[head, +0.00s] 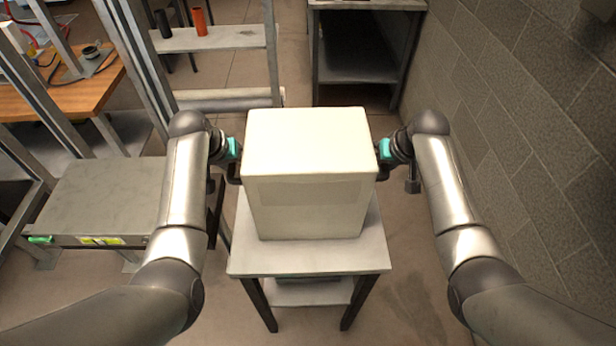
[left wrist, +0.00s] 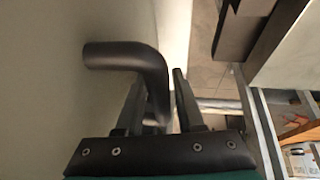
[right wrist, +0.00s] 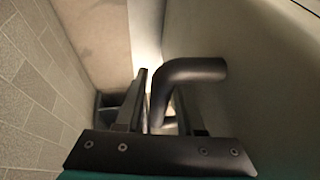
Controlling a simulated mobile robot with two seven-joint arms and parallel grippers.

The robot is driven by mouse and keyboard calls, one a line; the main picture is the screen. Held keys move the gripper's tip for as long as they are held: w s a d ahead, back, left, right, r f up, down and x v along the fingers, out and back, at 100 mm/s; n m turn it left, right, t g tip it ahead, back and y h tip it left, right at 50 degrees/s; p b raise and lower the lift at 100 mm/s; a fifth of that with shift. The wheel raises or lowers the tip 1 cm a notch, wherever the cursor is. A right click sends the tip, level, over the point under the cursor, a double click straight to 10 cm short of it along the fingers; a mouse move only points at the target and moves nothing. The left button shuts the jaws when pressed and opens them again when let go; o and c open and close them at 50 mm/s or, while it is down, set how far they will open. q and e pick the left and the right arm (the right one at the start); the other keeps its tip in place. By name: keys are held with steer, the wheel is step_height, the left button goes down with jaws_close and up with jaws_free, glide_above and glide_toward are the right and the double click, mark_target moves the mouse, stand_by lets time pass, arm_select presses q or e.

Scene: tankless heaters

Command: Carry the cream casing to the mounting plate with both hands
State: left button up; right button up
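The cream casing (head: 308,170), a large box, stands upright on a small grey-topped table (head: 310,262). My left gripper (head: 235,168) is at its left side and my right gripper (head: 384,168) at its right side. In the left wrist view, a dark bent handle (left wrist: 150,65) on the casing runs down between the fingers of my left gripper (left wrist: 160,95), with a narrow gap at one finger. In the right wrist view, the matching handle (right wrist: 185,75) sits between the fingers of my right gripper (right wrist: 160,95), also with a gap. I cannot identify the mounting plate.
A block wall (head: 530,130) runs along the right. A low grey bench (head: 110,195) stands at the left, with metal framing and a wooden worktop (head: 90,90) behind it. A dark shelf unit (head: 365,50) stands at the back. Floor is clear right of the table.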

arm_select(q)
jaws_close()
arm_select(e)
jaws_close()
stand_by(1.0)
arm_select(q)
steer(key=shift+r, duration=0.2)
arm_select(e)
steer(key=shift+w+r, duration=0.15)
steer(key=shift+r, duration=0.1)
